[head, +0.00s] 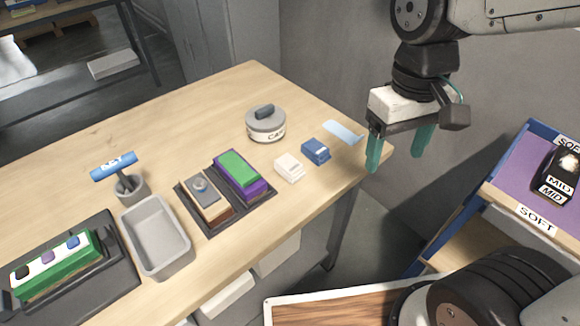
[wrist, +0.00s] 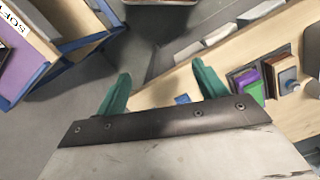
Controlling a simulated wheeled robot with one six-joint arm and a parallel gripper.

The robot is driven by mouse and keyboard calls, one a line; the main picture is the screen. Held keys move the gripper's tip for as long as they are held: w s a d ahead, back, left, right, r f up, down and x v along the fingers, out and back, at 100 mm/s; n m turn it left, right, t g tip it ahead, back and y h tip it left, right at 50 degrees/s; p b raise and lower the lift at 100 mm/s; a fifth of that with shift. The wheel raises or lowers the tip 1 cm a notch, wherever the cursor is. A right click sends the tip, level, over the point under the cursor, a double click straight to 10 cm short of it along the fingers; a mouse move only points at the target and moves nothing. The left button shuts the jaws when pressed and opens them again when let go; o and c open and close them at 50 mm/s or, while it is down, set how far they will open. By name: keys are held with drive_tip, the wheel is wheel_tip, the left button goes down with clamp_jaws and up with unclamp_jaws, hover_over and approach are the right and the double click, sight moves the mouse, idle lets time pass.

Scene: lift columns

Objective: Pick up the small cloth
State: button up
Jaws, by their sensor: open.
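A small, flat, light-blue cloth (head: 343,132) lies on the wooden table near its right end, beyond the blue block. My gripper (head: 398,150) hangs open and empty to the right of the cloth, over or just past the table's right corner and apart from the cloth. Its two green fingers point down. In the wrist view, the open fingers of my gripper (wrist: 163,82) stand wide apart with nothing between them. I cannot make out the cloth in that view.
A blue block (head: 315,151) and a white block (head: 289,168) lie near the cloth. A round grey-lidded container (head: 265,123) stands farther back. A black tray (head: 243,217) holds a purple-green block and a tan block. A blue-framed shelf (head: 442,238) stands right of the table.

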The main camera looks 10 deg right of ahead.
drive_tip(key=w+a+f+n, duration=0.3)
drive_tip(key=w+a+f, duration=0.5)
drive_tip(key=w+a, duration=0.3)
drive_tip(key=n+t, duration=0.1)
hover_over(290, 164)
drive_tip(key=shift+d+f, duration=0.15)
drive_tip(key=shift+f, duration=0.5)
wheel_tip(290, 164, down, 8)
drive_tip(key=shift+r, duration=0.25)
drive_tip(key=c, duration=1.1)
drive_tip(key=shift+c, duration=0.2)
drive_tip(key=shift+r, duration=0.15)
